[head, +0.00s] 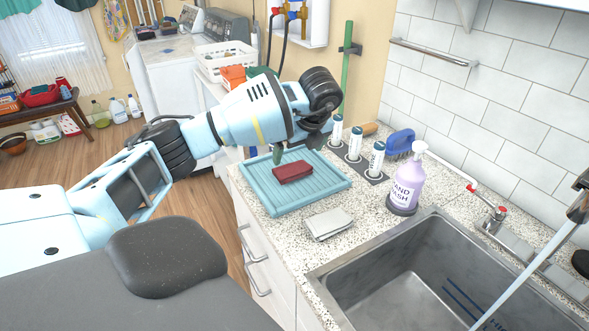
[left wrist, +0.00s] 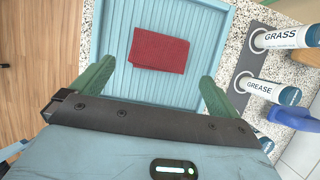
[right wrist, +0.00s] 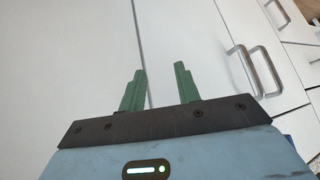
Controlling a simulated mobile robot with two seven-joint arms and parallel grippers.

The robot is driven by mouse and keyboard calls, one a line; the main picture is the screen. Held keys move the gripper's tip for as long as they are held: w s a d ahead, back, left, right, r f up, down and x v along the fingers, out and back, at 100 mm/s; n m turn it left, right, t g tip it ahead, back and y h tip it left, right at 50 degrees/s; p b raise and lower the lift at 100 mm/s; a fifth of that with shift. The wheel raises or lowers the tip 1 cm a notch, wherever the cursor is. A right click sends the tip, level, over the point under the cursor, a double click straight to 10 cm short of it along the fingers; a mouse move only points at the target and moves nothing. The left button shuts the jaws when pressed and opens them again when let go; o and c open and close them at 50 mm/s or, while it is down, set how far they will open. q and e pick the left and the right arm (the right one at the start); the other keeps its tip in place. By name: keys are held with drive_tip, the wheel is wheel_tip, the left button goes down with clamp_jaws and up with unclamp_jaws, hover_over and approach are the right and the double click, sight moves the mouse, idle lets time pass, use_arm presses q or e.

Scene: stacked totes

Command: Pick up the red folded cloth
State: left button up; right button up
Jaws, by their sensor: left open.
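The red folded cloth (head: 293,172) lies flat in a light blue ribbed tray (head: 322,193) on the speckled counter. In the left wrist view the red cloth (left wrist: 159,50) lies ahead of the fingers, with the blue tray (left wrist: 205,62) around it. My left gripper (left wrist: 152,88) has its green fingers wide apart and empty, above the tray and short of the cloth. In the head view its arm hides most of the left gripper (head: 278,154). My right gripper (right wrist: 160,88) is open and empty, facing white cabinet doors (right wrist: 190,45). It is not in the head view.
A grey folded cloth (head: 328,224) lies between the tray and the metal sink (head: 400,270). Labelled bottles (head: 354,143) stand in a holder behind the tray, close to its right side. A blue brush (head: 400,141) and a hand wash bottle (head: 409,180) stand nearby.

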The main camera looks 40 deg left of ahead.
sight(294, 167)
use_arm(q)
drive_tip(key=shift+x, duration=1)
drive_tip(key=shift+w+f, duration=0.1)
drive_tip(key=shift+f, duration=0.05)
drive_tip(key=shift+a+f, duration=0.15)
drive_tip(key=shift+f, duration=0.2)
drive_tip(key=x, duration=0.4)
drive_tip(key=shift+f, duration=0.2)
use_arm(e)
drive_tip(key=shift+w+a+r, duration=0.1)
drive_tip(key=shift+w+r, duration=0.3)
drive_tip(key=shift+w, duration=0.35)
use_arm(q)
drive_tip(key=c, duration=0.7)
use_arm(e)
drive_tip(key=shift+s+f, duration=0.15)
drive_tip(key=shift+s, duration=0.2)
